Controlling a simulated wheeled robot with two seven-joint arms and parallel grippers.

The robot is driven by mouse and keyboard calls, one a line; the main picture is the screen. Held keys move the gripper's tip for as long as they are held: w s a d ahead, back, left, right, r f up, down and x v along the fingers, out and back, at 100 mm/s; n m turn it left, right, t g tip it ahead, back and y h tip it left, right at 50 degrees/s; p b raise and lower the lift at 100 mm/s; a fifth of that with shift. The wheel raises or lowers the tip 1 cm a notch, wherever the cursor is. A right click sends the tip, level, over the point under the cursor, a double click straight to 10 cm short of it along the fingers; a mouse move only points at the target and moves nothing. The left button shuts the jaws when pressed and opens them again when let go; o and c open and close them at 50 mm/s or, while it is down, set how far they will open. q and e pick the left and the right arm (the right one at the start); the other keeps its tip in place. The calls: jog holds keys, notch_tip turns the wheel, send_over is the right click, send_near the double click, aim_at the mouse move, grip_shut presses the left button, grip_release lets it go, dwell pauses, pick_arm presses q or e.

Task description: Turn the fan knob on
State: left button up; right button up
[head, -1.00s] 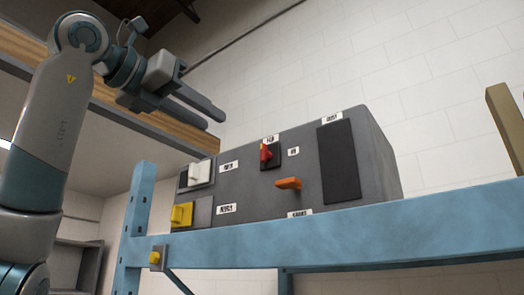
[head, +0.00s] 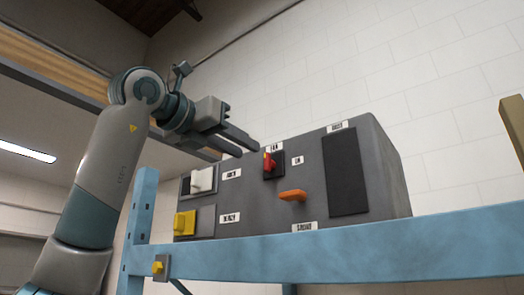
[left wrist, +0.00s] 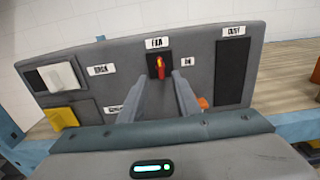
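The fan knob (head: 269,163) is red, on a small black plate under a "FAN" label (head: 274,146) on the front of a grey control box (head: 240,205). An "ON" label (head: 297,160) sits just right of it. The knob (left wrist: 161,67) also shows in the left wrist view, with a yellowish upper part and a red lower part, pointing about up and down. My left gripper (head: 247,149) is open and empty, close in front and to the left of the knob. In the wrist view its fingertips (left wrist: 163,80) lie on either side of the knob, apparently short of it. My right gripper is out of view.
A blue shelf beam (head: 390,247) runs below the box front, with a blue post (head: 140,220) at left.

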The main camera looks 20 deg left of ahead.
aim_at(265, 159)
pick_arm(q)
jog(key=p+x, duration=0.3)
jog(key=x, duration=0.5)
grip_shut()
